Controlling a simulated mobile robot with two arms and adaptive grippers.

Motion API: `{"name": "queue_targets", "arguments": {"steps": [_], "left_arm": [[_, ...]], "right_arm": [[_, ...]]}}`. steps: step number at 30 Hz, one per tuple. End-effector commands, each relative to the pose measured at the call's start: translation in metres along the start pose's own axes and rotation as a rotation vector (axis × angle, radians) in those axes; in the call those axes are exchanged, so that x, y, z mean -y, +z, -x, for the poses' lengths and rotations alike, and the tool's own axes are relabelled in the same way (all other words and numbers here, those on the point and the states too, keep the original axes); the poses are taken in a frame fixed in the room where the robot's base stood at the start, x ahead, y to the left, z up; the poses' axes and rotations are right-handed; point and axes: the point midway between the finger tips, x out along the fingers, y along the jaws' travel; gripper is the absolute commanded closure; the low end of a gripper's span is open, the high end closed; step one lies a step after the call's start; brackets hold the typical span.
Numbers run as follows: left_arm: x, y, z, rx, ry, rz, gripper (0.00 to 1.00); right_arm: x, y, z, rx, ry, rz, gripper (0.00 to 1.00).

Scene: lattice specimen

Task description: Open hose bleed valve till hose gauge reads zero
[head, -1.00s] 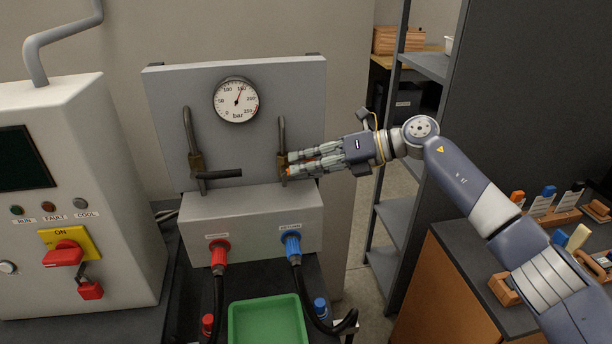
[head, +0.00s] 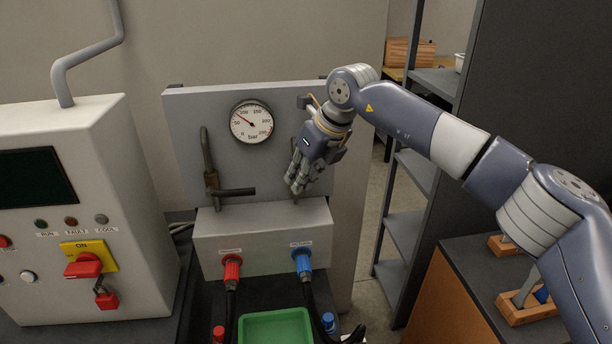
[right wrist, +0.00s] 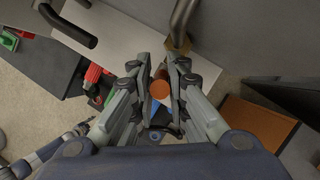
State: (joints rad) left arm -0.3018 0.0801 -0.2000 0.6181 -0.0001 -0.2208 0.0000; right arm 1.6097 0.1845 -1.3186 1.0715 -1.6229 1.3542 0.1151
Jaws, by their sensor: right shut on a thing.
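The round white gauge (head: 252,122) marked bar is on the grey panel, its needle pointing up-left between 50 and 100. The left valve (head: 212,180) has a dark lever sticking out to the right. My right gripper (head: 296,188) covers most of the right valve. In the right wrist view its fingers (right wrist: 160,84) are closed around a handle with a round orange end (right wrist: 160,90), just below the brass valve body (right wrist: 179,43). My left gripper (right wrist: 84,128) shows small at the lower left there, its jaws unclear.
Below the panel, a grey box (head: 262,240) has a red hose connector (head: 231,268) and a blue one (head: 303,263). A green tray (head: 276,314) lies beneath. A control cabinet (head: 85,200) stands left, a shelf rack (head: 408,200) right.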

Motion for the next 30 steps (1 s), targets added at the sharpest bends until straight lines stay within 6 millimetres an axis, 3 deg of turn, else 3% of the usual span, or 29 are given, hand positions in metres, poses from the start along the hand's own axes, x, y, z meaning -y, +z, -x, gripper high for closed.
{"name": "queue_targets", "arguments": {"steps": [24, 25, 27, 30], "left_arm": [[0.0002, -0.0027, -0.0001, -0.005, 0.000, 0.000, 0.60], [0.0002, -0.0029, -0.0002, -0.005, 0.000, 0.000, 0.60], [0.0002, -0.0033, -0.0002, -0.006, 0.000, 0.000, 0.60], [0.0003, -0.0036, -0.0001, -0.006, 0.000, 0.000, 0.60]], "right_arm": [[-0.0088, 0.0008, -0.0052, -0.077, -0.088, 0.043, 1.00], [-0.0088, 0.0007, -0.0053, -0.077, -0.087, 0.042, 0.83], [-0.0089, 0.0006, -0.0054, -0.077, -0.087, 0.042, 0.67], [-0.0081, 0.0012, -0.0047, -0.076, -0.089, 0.042, 0.66]]}}
